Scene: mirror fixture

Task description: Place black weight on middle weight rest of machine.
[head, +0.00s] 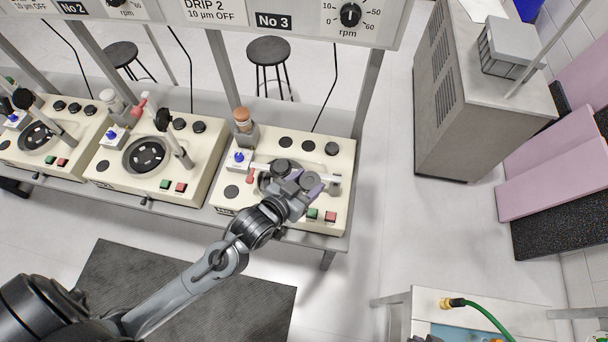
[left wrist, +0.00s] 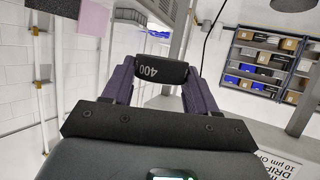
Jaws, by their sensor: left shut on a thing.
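My left gripper (head: 305,183) is over the front right of the cream machine (head: 225,212) under the No 3 sign. Its purple fingers are shut on a black weight (head: 310,180). In the left wrist view the black weight (left wrist: 162,71) sits between the fingertips, with an upside-down "400" on its side. A row of black round spots (head: 308,146) lies along the machine's back edge; I cannot tell whether they are rests or weights. The gripper partly hides the machine's round plate and a dark round piece (head: 282,167) beside it. My right gripper is not in view.
A pale bar (head: 263,167) crosses the machine top, close behind the gripper. Green (head: 312,215) and red (head: 330,217) buttons are at the front. Two similar machines stand to the left.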

